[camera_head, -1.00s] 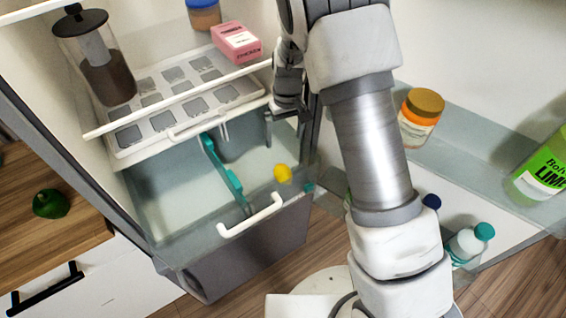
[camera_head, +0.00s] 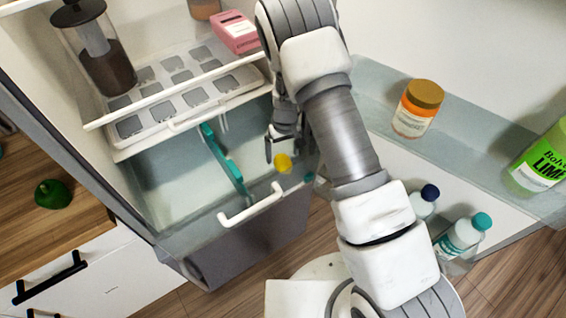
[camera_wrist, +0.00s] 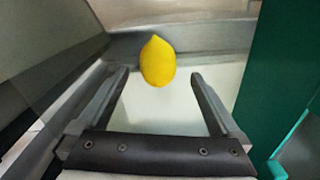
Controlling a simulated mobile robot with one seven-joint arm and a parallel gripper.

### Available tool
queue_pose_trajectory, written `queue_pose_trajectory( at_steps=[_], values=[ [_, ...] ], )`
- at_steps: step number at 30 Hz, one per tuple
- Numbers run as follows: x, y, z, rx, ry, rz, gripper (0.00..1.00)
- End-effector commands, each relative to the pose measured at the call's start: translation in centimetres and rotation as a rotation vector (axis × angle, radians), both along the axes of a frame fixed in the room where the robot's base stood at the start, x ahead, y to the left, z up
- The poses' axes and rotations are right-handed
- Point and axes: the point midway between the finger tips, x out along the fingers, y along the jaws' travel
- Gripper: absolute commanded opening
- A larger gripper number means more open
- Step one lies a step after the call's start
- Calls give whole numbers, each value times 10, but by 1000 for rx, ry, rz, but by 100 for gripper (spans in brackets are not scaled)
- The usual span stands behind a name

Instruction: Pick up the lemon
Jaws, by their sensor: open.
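The yellow lemon (camera_head: 284,163) lies in the right part of the open, see-through fridge drawer, near its front. My gripper (camera_head: 282,146) is lowered at the drawer, close to the lemon. In the wrist view the lemon (camera_wrist: 158,62) sits just beyond the fingertips and roughly midway between them. My gripper (camera_wrist: 158,78) is open and empty, its two fingers apart. I cannot tell whether a finger touches the lemon.
A teal divider (camera_head: 224,160) runs through the drawer left of the gripper. The drawer has a white handle (camera_head: 250,205) in front. A shelf with a white tray (camera_head: 180,125) is above it. The door at right holds an orange jar (camera_head: 417,108) and bottles (camera_head: 462,236).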

Motion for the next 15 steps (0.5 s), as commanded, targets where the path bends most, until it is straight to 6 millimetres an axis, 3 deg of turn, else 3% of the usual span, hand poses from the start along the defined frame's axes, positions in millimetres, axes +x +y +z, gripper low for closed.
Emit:
queue_pose_trajectory(
  at_steps=[9, 15],
  values=[
    [0, -1, -39, -1, 2, 0, 100],
    [1, 0, -47, 0, 0, 0, 100]
  ],
)
